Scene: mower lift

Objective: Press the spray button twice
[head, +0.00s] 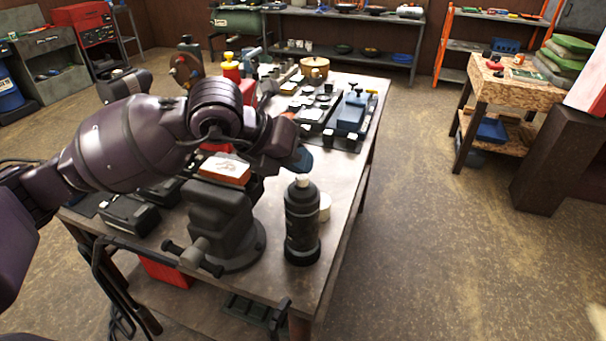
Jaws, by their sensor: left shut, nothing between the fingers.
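A dark spray can (302,228) stands upright near the front right corner of the workbench (335,225). Its small pale spray button (302,182) shows on top. My left arm reaches in from the left, and my left gripper (300,160) is shut and empty, just above and behind the button in the picture. A small gap shows between them, though the depth is hard to judge. The fingertips are small and partly dark here. My right gripper is out of view.
A grey bench vise (222,222) stands left of the can, with a red-and-white box (224,170) behind it. A white round piece (324,206) sits right behind the can. A tray with a blue tool (352,110) lies farther back.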

